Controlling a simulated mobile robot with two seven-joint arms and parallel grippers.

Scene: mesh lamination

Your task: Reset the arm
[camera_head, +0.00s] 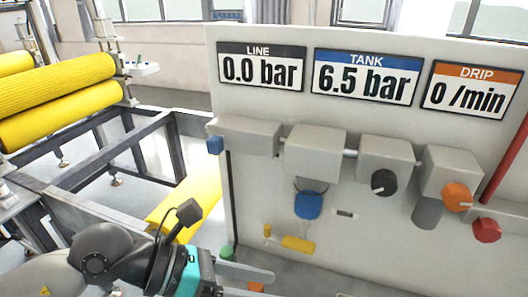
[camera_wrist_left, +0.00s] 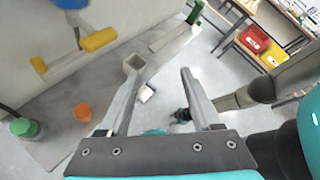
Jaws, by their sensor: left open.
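My left arm (camera_head: 98,250) comes in from the lower left of the head view, bent, with a teal wrist. My left gripper (camera_head: 266,286) is at the bottom of that view, low in front of the panel's foot. In the left wrist view, my left gripper (camera_wrist_left: 160,70) has its two grey fingers spread apart, with nothing held between them. A small square grey hollow piece (camera_wrist_left: 134,63) shows right by the tip of the left-hand finger; I cannot tell whether they touch. My right gripper is in neither view.
A pale panel (camera_head: 350,220) carries LINE, TANK and DRIP displays, grey units, a black knob (camera_head: 384,182), an orange knob (camera_head: 457,197) and a red knob (camera_head: 486,230). A yellow-handled valve (camera_head: 298,243) sits low. Yellow rollers (camera_head: 60,95) stand left. Green (camera_wrist_left: 26,128) and orange (camera_wrist_left: 83,112) pieces lie below.

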